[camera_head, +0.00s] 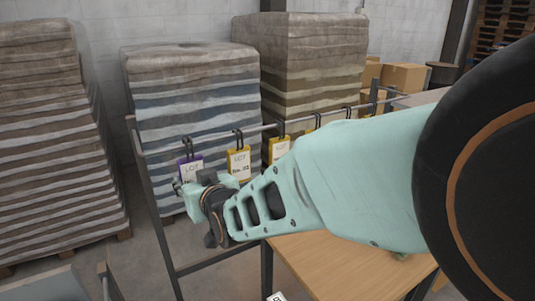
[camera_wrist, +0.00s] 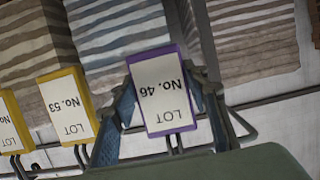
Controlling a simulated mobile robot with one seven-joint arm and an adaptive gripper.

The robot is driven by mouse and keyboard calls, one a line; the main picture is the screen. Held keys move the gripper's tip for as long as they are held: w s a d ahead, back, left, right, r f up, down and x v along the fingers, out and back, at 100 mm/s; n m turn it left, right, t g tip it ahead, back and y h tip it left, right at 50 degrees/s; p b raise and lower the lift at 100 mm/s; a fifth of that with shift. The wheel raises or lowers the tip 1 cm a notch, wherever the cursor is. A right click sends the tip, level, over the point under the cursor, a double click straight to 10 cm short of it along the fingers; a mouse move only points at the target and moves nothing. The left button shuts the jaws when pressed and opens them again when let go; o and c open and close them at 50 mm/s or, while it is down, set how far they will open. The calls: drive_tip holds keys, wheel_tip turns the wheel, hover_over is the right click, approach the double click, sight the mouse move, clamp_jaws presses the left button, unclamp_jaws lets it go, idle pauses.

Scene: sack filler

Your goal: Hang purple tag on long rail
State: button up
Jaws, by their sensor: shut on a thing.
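The purple tag (camera_head: 191,166), marked LOT No. 46, is at the left part of the long rail (camera_head: 258,128). My gripper (camera_head: 190,188) is shut on this tag. In the wrist view the purple tag (camera_wrist: 163,90) shows upside down between both fingers of my gripper (camera_wrist: 168,98). The tag's dark hook reaches up to the rail's height. I cannot tell whether the hook sits over the rail or just beside it.
Yellow tags hang along the rail to the right, the nearest (camera_head: 239,162) close to the purple one. Wrapped pallet stacks (camera_head: 190,90) stand behind the rail. A wooden table (camera_head: 335,268) is in front, below my arm. The rail frame's left post (camera_head: 150,190) stands near my gripper.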

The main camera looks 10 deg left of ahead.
drive_tip(key=shift+f, duration=0.1)
drive_tip(key=o, duration=1.1)
